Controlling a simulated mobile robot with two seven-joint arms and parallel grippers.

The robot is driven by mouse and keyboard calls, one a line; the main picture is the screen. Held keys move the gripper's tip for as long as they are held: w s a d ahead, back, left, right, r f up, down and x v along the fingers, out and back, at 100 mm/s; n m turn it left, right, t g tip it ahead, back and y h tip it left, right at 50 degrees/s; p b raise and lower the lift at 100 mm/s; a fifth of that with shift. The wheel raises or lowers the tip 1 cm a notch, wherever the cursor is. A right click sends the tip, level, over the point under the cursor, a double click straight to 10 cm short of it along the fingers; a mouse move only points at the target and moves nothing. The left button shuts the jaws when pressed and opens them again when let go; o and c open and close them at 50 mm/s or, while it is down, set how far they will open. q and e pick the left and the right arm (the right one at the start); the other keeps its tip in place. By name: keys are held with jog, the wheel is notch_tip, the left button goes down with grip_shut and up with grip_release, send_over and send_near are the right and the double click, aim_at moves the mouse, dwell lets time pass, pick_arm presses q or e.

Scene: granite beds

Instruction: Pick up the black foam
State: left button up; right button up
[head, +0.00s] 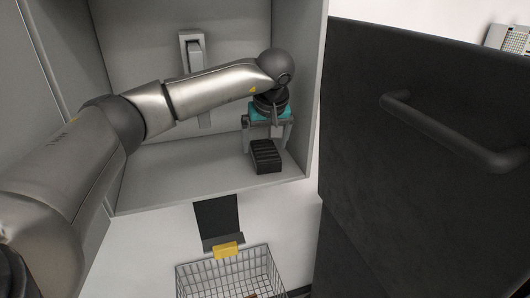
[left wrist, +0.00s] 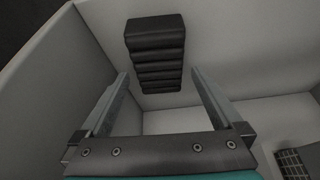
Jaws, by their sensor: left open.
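The black foam (head: 265,157) is a small dark ridged block. It lies on the floor of an open grey cabinet, near its right wall. In the left wrist view the foam (left wrist: 155,52) sits just beyond the fingertips, roughly between their lines. My right gripper is not in view.
The grey cabinet (head: 180,180) has its right wall close beside my gripper. A grey fixture (head: 193,60) is on its back wall. A wire basket (head: 230,275) with a yellow tag stands below. A large dark panel with a bar handle (head: 440,130) fills the right.

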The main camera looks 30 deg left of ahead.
pick_arm(q)
jog(key=shift+x, duration=1.05)
jog(key=shift+f, duration=0.25)
jog(key=c, duration=1.2)
